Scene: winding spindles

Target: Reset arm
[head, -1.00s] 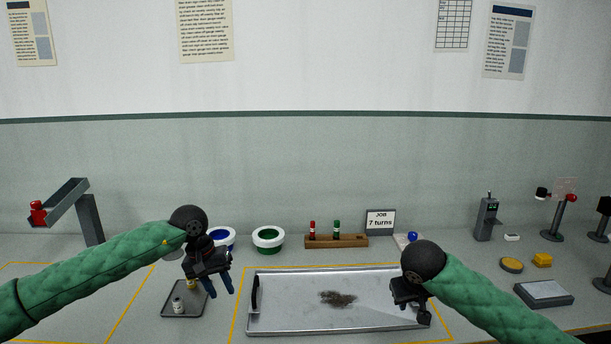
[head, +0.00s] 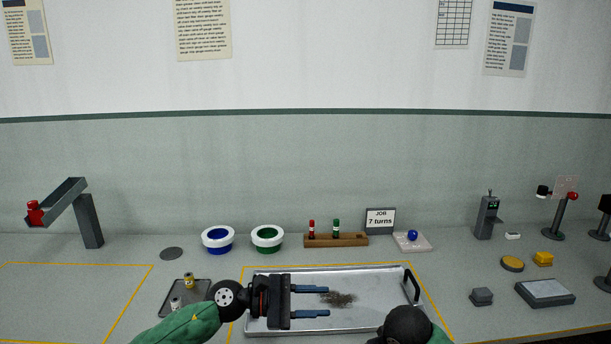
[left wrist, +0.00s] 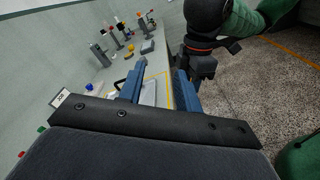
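My left gripper (head: 312,302) is over the left half of the metal tray (head: 388,317) in the head view, its two blue fingers pointing right, apart and with nothing between them. In the left wrist view the same fingers (left wrist: 155,82) stand apart with the bench beyond. My right arm (head: 405,325) shows only as a dark joint and green sleeve at the bottom edge; its gripper is not seen in the head view. In the left wrist view part of my right arm (left wrist: 215,25) is at the top, and its fingers cannot be made out clearly.
A dark smudge (head: 338,299) lies in the tray. Behind stand a blue-ringed bowl (head: 218,251), a green-ringed bowl (head: 267,250), a wooden rack (head: 350,241) and a job sign (head: 380,221) reading 7 turns. A small dark tray (head: 170,291) is at left; a grey block (head: 482,296) is at right.

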